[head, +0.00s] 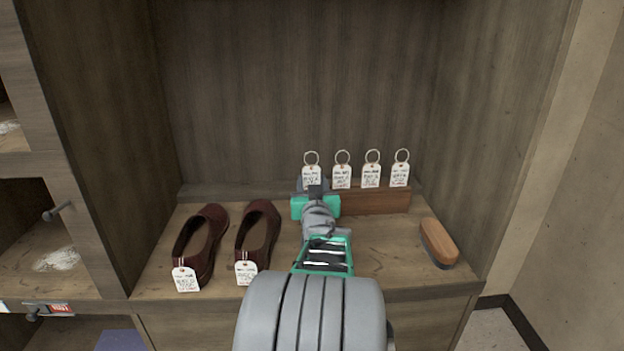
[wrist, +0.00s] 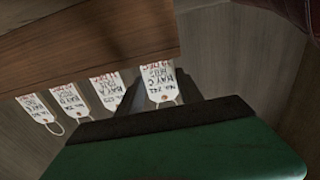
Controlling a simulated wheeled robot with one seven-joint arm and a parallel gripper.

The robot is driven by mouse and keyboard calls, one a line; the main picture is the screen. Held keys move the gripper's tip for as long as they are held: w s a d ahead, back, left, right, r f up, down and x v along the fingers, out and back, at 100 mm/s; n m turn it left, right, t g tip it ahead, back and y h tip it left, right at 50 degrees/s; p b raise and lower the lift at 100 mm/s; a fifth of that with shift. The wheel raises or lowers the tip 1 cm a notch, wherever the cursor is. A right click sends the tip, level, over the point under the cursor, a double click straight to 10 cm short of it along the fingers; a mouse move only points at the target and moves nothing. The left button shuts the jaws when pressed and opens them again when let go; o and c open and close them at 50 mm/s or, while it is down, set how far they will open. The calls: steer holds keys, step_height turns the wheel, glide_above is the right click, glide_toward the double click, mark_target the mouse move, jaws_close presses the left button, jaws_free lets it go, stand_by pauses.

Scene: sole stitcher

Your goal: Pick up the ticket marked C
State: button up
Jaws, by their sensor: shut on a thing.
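Several white tickets with rings stand in a row along a wooden block (head: 375,203) on the shelf. The leftmost ticket in the head view, ticket C (head: 311,172), appears upside down in the wrist view (wrist: 160,84), where its print seems to read BAY C. My gripper (head: 314,190) is at this ticket, its dark fingers shut on it; the fingers hide part of it. The ticket still stands in line with the others at the block. Three other tickets (head: 342,176) (head: 371,176) (head: 401,174) are to its right, apart from the fingers.
A pair of dark red shoes (head: 203,240) (head: 258,235) with white tags stands on the shelf (head: 395,262) to the left. A wooden brush (head: 438,243) lies at the right. Cabinet walls close in both sides and the back. The space above the tickets is free.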

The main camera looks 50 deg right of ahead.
steer(key=c, duration=0.6)
steer(key=shift+c, duration=0.2)
